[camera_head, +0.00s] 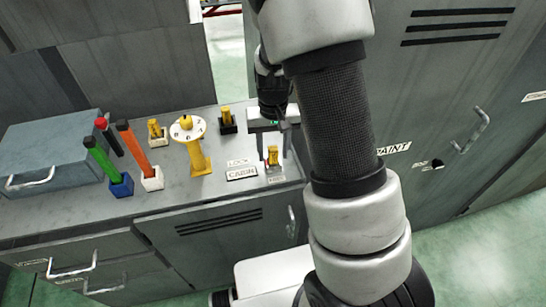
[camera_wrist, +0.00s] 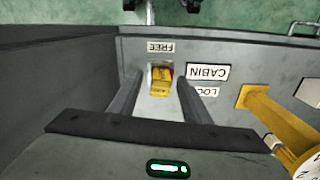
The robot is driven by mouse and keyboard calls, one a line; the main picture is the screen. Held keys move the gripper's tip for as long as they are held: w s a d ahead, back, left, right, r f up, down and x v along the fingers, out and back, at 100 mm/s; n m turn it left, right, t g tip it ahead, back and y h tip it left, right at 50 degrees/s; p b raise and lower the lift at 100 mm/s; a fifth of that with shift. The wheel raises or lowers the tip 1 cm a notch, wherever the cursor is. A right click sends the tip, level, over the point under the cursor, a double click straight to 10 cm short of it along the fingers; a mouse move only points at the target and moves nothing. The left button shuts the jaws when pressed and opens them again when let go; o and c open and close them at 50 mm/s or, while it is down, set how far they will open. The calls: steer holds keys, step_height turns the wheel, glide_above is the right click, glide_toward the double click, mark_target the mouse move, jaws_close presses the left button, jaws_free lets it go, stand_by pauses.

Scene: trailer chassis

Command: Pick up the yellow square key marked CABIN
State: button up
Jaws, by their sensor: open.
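The yellow key (camera_head: 273,155) stands in a small light holder on the grey bench top, near the bench's right end. In the wrist view the yellow key (camera_wrist: 161,80) shows from above, between the two fingers. The CABIN label (camera_head: 242,173) lies on the bench beside it and also shows in the wrist view (camera_wrist: 208,72). My gripper (camera_wrist: 157,92) is open, with one finger on each side of the key. In the head view my gripper (camera_head: 270,150) points down over the key. I cannot tell whether a finger touches it.
A yellow post with a round white lettered dial (camera_head: 188,128) stands left of the key. Other yellow keys (camera_head: 155,130) (camera_head: 227,118) sit in holders behind. Green (camera_head: 100,157) and orange-red (camera_head: 130,143) handles stand further left, near a blue-grey box (camera_head: 45,150).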

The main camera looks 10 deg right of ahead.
jaws_close()
